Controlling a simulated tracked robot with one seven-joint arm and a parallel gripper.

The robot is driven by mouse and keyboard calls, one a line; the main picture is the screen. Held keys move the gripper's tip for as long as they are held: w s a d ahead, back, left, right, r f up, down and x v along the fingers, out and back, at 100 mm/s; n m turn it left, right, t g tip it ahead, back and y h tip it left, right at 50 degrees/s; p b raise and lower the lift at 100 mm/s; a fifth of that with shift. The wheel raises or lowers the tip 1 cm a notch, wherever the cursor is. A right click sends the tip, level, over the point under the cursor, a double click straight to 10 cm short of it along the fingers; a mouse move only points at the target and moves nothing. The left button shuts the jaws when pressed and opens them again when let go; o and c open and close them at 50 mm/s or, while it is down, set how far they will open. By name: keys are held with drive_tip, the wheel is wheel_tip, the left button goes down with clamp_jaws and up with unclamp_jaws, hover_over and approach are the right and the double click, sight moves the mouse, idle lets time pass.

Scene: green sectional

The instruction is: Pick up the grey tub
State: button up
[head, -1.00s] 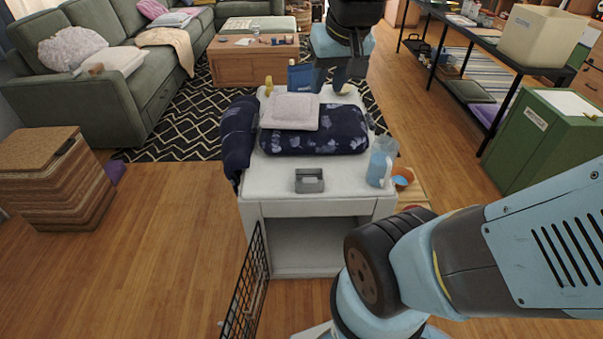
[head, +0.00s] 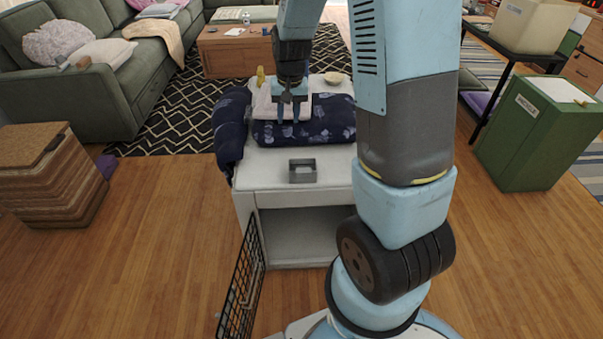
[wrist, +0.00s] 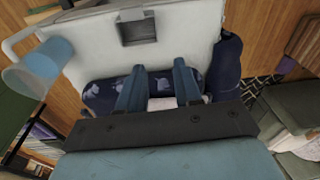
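The grey tub (head: 302,171) is a small open rectangular box. It sits upright on the white cabinet top (head: 262,172), near its front edge. In the wrist view the tub (wrist: 138,29) shows at the top, beyond my fingertips. My gripper (head: 288,120) is above the dark blue folded cloth at the back of the cabinet, behind the tub and apart from it. In the wrist view my gripper (wrist: 158,70) has its two fingers spread with nothing between them.
A dark blue patterned cloth (head: 328,128) with a pale folded cloth lies behind the tub. Another dark cloth (head: 230,135) hangs over the left side. A blue pitcher (wrist: 36,68) stands on the cabinet in the wrist view. A black wire door (head: 243,285) hangs open at the front left.

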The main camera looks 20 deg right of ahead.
drive_tip(key=shift+m+g, duration=0.4)
drive_tip(key=shift+g, duration=0.2)
drive_tip(key=w+f, duration=0.1)
drive_tip(key=f, duration=1.1)
drive_tip(key=w+f, duration=0.1)
drive_tip(key=f, duration=0.6)
drive_tip(key=shift+w+d, duration=0.25)
drive_tip(key=shift+w, duration=0.05)
drive_tip(key=shift+w+f, duration=0.2)
drive_tip(key=shift+f, duration=3.05)
drive_tip(key=shift+c, duration=0.2)
clamp_jaws()
